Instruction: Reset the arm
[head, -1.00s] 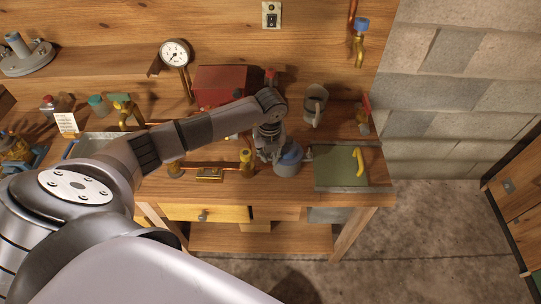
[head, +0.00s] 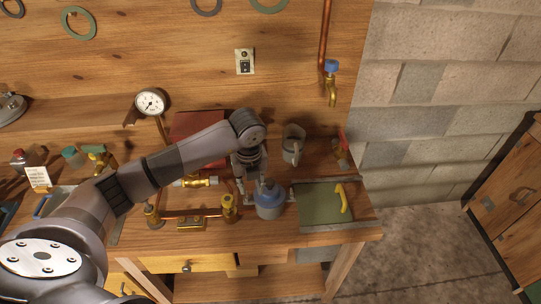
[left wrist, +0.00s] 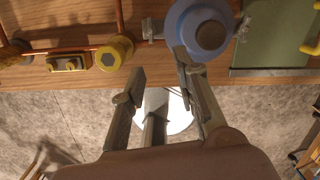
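My left arm reaches in from the left in the head view. My left gripper (head: 251,188) is above the workbench, just behind and left of a grey canister with a blue top (head: 268,199). In the left wrist view the fingers of the left gripper (left wrist: 160,88) are spread apart with nothing between them. One finger overlaps the edge of the blue top (left wrist: 205,30) in that picture; I cannot tell whether it touches. The canister stands upright on the bench. My right gripper is in neither view.
Copper pipework with brass fittings (head: 228,207) lies left of the canister. A green panel with a yellow handle (head: 318,204) is to its right. Bare floor lies right of the bench (head: 345,238).

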